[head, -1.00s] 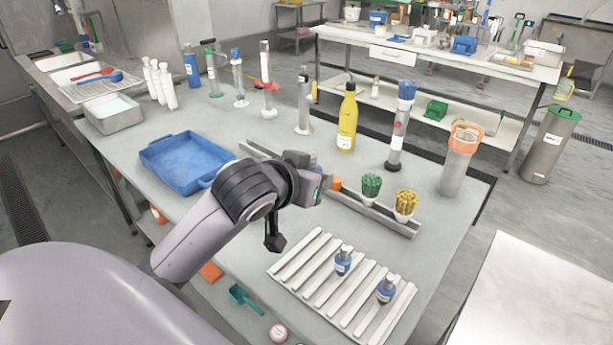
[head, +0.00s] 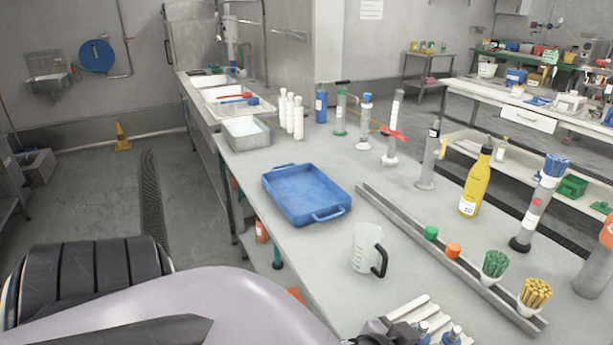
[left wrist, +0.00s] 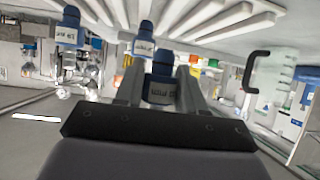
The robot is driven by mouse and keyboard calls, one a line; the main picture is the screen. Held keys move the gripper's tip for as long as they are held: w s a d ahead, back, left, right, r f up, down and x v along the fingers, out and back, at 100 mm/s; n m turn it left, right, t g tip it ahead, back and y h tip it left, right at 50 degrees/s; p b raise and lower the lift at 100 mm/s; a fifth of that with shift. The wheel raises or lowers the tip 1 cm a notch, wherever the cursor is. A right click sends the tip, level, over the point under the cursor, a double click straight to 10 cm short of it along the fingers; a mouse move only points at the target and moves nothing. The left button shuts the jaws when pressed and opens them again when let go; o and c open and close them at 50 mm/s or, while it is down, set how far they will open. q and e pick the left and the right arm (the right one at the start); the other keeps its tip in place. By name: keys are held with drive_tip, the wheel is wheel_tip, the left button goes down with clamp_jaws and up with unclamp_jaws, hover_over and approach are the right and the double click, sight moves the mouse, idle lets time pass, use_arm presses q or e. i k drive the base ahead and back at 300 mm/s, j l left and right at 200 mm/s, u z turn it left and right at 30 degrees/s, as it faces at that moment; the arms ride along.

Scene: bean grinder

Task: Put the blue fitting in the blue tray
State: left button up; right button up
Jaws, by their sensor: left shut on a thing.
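The blue tray (head: 268,190) lies empty on the grey bench, left of centre in the head view. My left gripper (left wrist: 160,72) is shut on a blue fitting (left wrist: 161,88) with a pale label, held between both fingers in the left wrist view. Two more blue fittings, one to the left (left wrist: 68,27) and one behind (left wrist: 145,40), show there near the white slatted rack (left wrist: 215,22). In the head view, blue fittings (head: 453,335) show at the bottom edge; the held one cannot be made out there. My right gripper is not in view.
A clear jug (head: 366,247) with a dark handle stands between the tray and the rack. A grey channel (head: 400,222) holding coloured pieces runs along the bench, with a yellow bottle (head: 474,185) behind. White bottles (head: 298,118) stand beyond the tray.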

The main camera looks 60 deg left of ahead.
sight(296, 186)
drive_tip(key=j+u, duration=0.1)
drive_tip(key=j, duration=3.2)
